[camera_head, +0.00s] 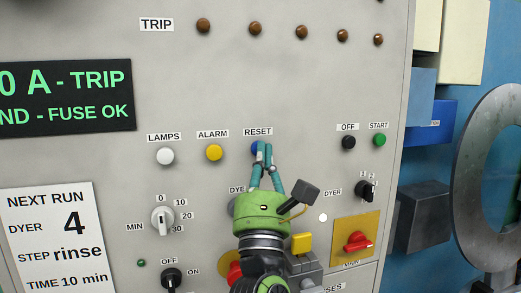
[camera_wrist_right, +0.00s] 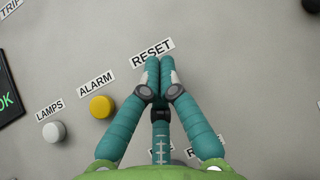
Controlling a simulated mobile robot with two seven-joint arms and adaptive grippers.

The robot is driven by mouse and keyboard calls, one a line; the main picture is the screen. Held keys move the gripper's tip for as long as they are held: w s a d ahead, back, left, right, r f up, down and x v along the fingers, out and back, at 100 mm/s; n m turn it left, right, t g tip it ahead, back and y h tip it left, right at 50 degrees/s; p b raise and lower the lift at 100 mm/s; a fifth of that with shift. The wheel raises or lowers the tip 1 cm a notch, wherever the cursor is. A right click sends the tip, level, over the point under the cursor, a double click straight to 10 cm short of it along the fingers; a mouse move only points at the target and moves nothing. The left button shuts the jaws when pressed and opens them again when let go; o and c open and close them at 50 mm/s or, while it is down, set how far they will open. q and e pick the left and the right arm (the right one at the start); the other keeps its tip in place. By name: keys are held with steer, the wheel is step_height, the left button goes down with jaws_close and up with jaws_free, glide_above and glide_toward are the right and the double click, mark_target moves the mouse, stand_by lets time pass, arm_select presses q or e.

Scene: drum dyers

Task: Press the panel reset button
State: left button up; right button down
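The blue reset button (camera_head: 255,147) is on the grey panel (camera_head: 270,85) under the RESET label (camera_head: 257,132) in the head view. My right gripper (camera_head: 263,146) is in front of it, its teal fingers closed together, covering most of the button. In the right wrist view the shut fingertips (camera_wrist_right: 153,62) lie just below the RESET label (camera_wrist_right: 152,52), and the button is hidden behind them. I cannot tell whether the tips touch the button. The right gripper holds nothing visible. My left gripper is not in view.
The yellow alarm button (camera_head: 214,152) and white lamps button (camera_head: 165,156) are left of reset. The black off button (camera_head: 348,142) and green start button (camera_head: 379,140) are to the right. Below are a timer knob (camera_head: 162,220) and a red main switch (camera_head: 357,242).

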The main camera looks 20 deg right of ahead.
steer(key=shift+s+p, duration=0.35)
steer(key=shift+s, duration=0.45)
steer(key=s+p, duration=0.1)
steer(key=s, duration=0.4)
steer(key=shift+d+p, duration=0.15)
steer(key=shift+p, duration=0.25)
steer(key=shift+f, duration=0.1)
